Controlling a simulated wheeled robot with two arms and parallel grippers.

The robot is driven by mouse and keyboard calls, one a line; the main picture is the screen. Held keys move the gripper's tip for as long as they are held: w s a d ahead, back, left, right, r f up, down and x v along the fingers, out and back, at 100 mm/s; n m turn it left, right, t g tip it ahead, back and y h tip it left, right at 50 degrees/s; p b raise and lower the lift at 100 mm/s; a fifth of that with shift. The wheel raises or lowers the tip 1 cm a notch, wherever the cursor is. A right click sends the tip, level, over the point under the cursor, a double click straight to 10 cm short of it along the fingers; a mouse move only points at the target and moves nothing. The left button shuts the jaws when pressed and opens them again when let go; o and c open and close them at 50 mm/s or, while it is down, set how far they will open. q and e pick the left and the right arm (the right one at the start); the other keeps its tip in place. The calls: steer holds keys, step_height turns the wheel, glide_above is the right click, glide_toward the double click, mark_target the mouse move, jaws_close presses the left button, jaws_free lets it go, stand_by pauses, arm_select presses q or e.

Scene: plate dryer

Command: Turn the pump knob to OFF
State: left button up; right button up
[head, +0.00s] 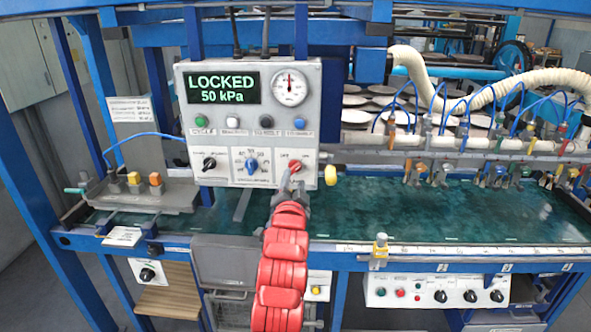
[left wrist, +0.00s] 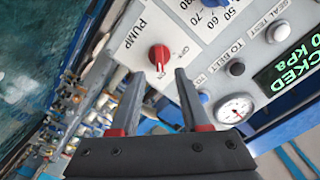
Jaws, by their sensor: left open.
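The red pump knob (head: 295,166) is at the lower right of the grey control panel (head: 222,130). My left gripper (head: 286,182) is just below and in front of the knob in the head view. In the left wrist view its two fingers (left wrist: 162,74) are spread and empty, with the knob just beyond the gap between their tips. I see no contact. My right gripper is not in view.
The panel's display (head: 223,88) reads LOCKED 50 kPa. A blue knob (head: 251,165) is left of the red one, and a black knob (head: 209,164) further left. A yellow knob (head: 330,175) sticks out at the panel's right. A green bench surface (head: 420,215) lies below.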

mark_target(296, 170)
arm_select(q)
steer(key=w, duration=0.3)
steer(key=shift+w+r+p, duration=0.1)
steer(key=shift+w+p, duration=0.2)
steer(key=shift+p, duration=0.05)
steer(key=shift+w, duration=0.6)
steer(key=shift+c, duration=0.3)
jaws_close()
